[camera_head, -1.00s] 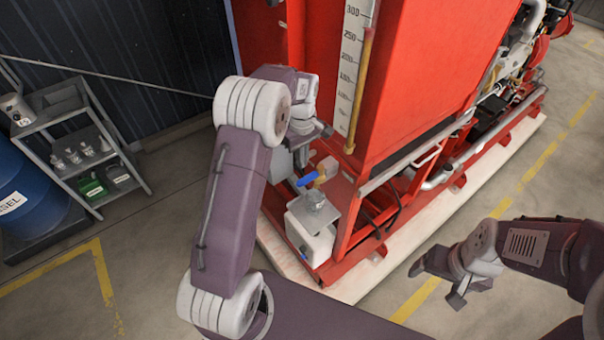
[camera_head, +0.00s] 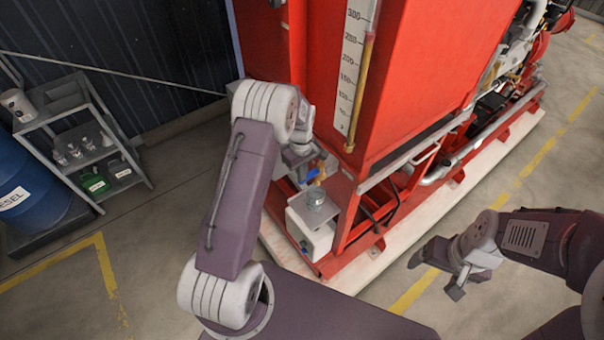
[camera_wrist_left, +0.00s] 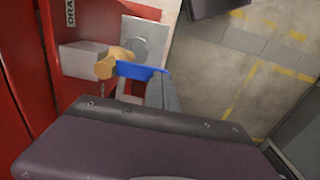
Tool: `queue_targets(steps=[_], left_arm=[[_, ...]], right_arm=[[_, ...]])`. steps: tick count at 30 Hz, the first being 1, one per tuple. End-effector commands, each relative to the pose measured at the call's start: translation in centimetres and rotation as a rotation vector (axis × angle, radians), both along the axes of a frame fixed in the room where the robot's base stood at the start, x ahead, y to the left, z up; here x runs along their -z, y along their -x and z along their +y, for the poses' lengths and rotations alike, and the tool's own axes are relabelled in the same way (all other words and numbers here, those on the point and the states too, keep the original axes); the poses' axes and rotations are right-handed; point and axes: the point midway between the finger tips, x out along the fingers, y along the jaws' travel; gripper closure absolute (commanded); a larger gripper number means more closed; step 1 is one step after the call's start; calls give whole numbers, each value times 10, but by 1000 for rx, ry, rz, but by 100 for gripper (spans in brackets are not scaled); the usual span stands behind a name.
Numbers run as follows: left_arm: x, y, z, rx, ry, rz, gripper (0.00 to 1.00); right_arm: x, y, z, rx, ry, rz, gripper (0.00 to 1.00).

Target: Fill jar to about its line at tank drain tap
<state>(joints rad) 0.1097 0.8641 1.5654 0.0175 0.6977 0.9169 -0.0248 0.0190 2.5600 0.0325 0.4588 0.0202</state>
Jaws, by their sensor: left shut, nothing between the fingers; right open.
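The drain tap (camera_head: 320,172) sits low on the red tank's near corner; the left wrist view shows its brass body (camera_wrist_left: 114,62) and blue lever (camera_wrist_left: 140,72). The jar (camera_head: 316,197) stands on the white box below the tap; its fill level and line are too small to read. My left gripper (camera_head: 306,172) is shut and empty at the blue lever. In the left wrist view its grey fingers (camera_wrist_left: 163,92) are at the lever's end; I cannot tell if they touch. My right gripper (camera_head: 434,277) is open and empty, right of the skid.
The white box (camera_head: 309,234) stands at the red skid frame. The red tank (camera_head: 430,75) carries a level scale (camera_head: 352,70). A shelf cart (camera_head: 85,150) and blue drum (camera_head: 30,190) stand at left. The floor in front of the cart is clear.

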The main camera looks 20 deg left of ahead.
Motion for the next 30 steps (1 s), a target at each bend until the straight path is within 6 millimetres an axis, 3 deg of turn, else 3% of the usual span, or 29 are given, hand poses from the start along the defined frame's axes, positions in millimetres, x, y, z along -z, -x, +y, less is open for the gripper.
queue_targets(steps=[13, 20, 30], left_arm=[[26, 3, 3, -4, 129, -224, 100], [30, 3, 2, 1, 128, -217, 100], [27, 3, 2, 1, 127, -216, 100]], right_arm=[[67, 0, 0, 0, 0, 0, 19], [76, 0, 0, 0, 0, 0, 19], [73, 0, 0, 0, 0, 0, 19]])
